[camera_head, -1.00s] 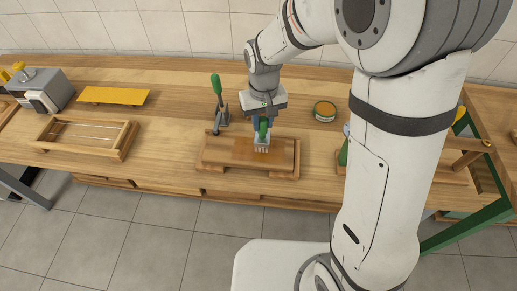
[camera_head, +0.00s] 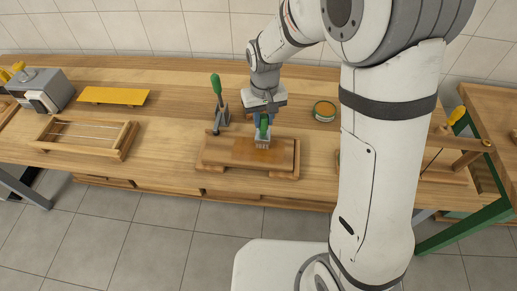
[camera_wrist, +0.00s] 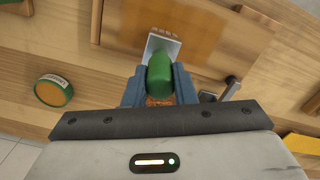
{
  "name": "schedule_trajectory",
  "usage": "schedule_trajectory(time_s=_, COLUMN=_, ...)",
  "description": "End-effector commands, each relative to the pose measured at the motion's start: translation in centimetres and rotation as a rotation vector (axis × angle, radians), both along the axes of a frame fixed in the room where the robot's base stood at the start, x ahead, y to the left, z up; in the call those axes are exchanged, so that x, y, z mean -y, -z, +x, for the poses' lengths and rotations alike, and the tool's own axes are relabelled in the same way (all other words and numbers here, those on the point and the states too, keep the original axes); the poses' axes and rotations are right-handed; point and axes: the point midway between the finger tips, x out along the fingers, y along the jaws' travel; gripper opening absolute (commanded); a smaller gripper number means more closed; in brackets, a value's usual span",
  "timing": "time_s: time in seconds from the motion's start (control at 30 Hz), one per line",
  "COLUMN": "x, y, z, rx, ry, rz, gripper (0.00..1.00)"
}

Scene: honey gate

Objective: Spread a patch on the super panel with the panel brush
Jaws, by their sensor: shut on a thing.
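My gripper (camera_head: 262,118) is shut on the panel brush (camera_head: 263,136), which has a green handle and a pale metal head with light bristles. The wrist view shows the brush (camera_wrist: 159,75) between the blue fingers. A more amber area shows on the panel (camera_wrist: 200,28) beside the brush head in the wrist view.
On the bench (camera_head: 165,125) stand a green-handled clamp (camera_head: 217,95) behind the panel and a round tin (camera_head: 324,110) to the right. A wooden frame (camera_head: 122,150), a yellow plate (camera_head: 112,95) and a grey machine (camera_head: 40,88) are left. My arm hides part of the right side.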

Motion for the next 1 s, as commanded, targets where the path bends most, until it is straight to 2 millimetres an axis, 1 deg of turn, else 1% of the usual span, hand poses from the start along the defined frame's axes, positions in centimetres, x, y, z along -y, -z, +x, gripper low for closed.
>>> schedule_trajectory(time_s=0.07, x=0.01, y=0.4, z=-0.02, rx=-0.001, ry=0.0, rz=0.0, gripper=0.0)
schedule_trajectory(time_s=0.9, x=-0.01, y=0.79, z=-0.03, rx=0.0, ry=0.0, rz=0.0, gripper=0.0)
schedule_trajectory(time_s=1.0, x=-0.63, y=0.81, z=-0.01, rx=-0.001, ry=-0.002, rz=0.0, gripper=0.0)
